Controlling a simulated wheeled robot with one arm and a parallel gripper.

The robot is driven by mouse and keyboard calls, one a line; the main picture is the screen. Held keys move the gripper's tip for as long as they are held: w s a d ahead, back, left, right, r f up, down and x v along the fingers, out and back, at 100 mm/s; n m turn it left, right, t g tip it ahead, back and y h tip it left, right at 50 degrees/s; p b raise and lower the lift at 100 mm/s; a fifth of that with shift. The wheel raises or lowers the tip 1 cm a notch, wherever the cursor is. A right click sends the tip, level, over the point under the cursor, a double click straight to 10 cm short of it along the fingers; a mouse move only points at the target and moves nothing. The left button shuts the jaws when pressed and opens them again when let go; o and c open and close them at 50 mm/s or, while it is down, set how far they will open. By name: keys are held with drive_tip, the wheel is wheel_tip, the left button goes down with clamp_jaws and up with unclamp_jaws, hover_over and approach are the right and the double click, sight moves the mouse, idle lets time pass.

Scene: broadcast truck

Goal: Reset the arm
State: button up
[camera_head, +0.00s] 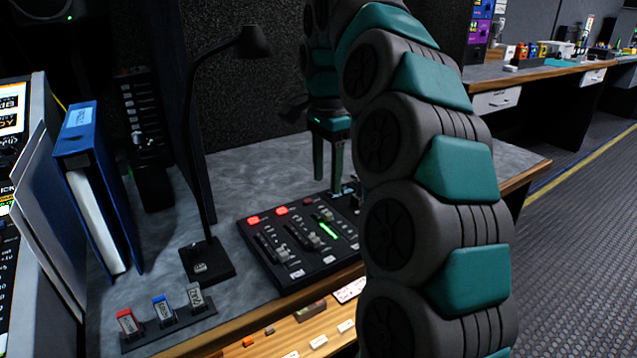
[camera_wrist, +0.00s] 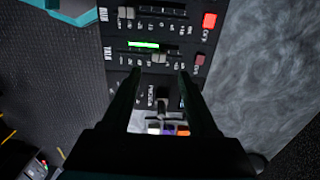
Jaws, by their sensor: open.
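My arm, grey with teal pads, rises at the right of the head view and curls over toward the desk. My gripper (camera_head: 331,168) points down above the back right part of a black control panel (camera_head: 297,262). In the wrist view my gripper (camera_wrist: 157,85) shows two dark fingers spread apart with nothing held between them. The panel (camera_wrist: 118,70) lies under the fingers, with sliders, a lit green bar (camera_wrist: 146,45) and a lit red button (camera_wrist: 210,20). I cannot tell whether the fingertips touch the panel.
A black desk lamp (camera_head: 195,170) stands left of the panel. A blue binder (camera_head: 97,185) stands further left. A rack with small labelled blocks (camera_head: 165,325) sits at the front left. The grey desk top (camera_head: 255,170) is bare behind the panel. Carpeted floor (camera_head: 575,260) is open at right.

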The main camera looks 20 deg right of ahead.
drive_tip(key=shift+s+r, duration=0.1)
drive_tip(key=shift+r, duration=0.05)
drive_tip(key=shift+s, duration=0.25)
drive_tip(key=s+f+n, duration=0.4)
drive_tip(key=s+f, duration=0.2)
drive_tip(key=s, duration=0.5)
drive_tip(key=s+a+f+n+g, duration=0.1)
drive_tip(key=s+f+n, duration=0.4)
drive_tip(key=s, duration=0.7)
drive_tip(key=s+a+f+n, duration=0.1)
drive_tip(key=s+f+n, duration=0.4)
drive_tip(key=s+f, duration=0.3)
drive_tip(key=s, duration=0.3)
drive_tip(key=shift+s+a+f+g, duration=0.15)
drive_tip(key=shift+s+f+g, duration=0.1)
drive_tip(key=shift+g, duration=0.15)
drive_tip(key=shift+w, duration=0.1)
